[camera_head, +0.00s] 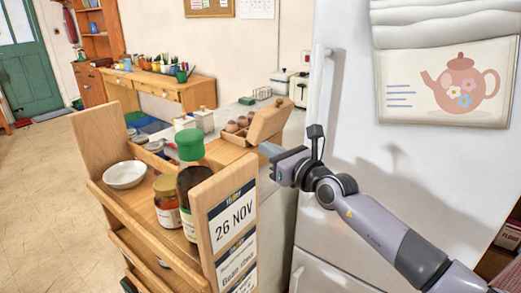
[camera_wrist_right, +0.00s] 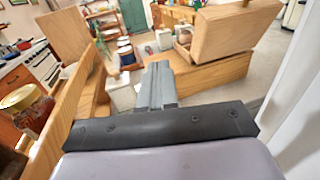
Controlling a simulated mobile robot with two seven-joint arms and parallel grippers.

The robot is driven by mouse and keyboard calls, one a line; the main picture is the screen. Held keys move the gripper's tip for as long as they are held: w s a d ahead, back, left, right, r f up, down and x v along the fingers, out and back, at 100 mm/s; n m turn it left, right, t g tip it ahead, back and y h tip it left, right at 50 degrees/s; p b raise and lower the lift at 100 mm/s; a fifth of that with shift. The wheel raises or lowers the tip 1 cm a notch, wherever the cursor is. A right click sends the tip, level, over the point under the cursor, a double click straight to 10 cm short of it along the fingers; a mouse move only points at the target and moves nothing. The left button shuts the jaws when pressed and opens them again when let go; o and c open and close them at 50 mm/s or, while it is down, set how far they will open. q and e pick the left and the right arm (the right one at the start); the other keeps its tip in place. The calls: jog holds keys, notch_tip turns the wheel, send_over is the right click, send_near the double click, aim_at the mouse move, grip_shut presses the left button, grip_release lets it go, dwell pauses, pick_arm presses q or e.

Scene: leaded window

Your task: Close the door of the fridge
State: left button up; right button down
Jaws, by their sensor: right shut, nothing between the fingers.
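The fridge (camera_head: 400,165) is the tall white body filling the right of the head view, with a long vertical handle (camera_head: 318,90) at its left edge. A lower handle (camera_head: 297,278) shows near the bottom. I cannot tell from these frames how far its door stands open. My right gripper (camera_head: 272,152) is shut and empty, in front of the fridge's left edge and below the long handle, pointing left. In the right wrist view its closed fingers (camera_wrist_right: 157,75) point toward the room, with a white surface (camera_wrist_right: 298,125) along the right side. My left gripper is not in view.
Open floor (camera_head: 40,200) lies at far left.

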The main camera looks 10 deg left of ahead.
jog(key=s+d+f+m+t+h, duration=0.2)
jog(key=s+d+f+m+h, duration=0.2)
jog(key=s+d+f+m, duration=0.85)
jog(key=s+d+f+m+t+h, duration=0.2)
jog(key=s+d+f+m+h, duration=0.5)
jog(key=m, duration=1.1)
jog(key=s+d+f+m+g, duration=0.3)
jog(key=s+d+f+m, duration=0.1)
jog(key=s+f+m, duration=0.2)
jog(key=s+d+f+m+g, duration=0.3)
jog(key=s+f+m, duration=0.3)
jog(key=s+f, duration=0.3)
jog(key=shift+s+d, duration=0.4)
jog(key=shift+s, duration=0.2)
jog(key=shift+m, duration=0.25)
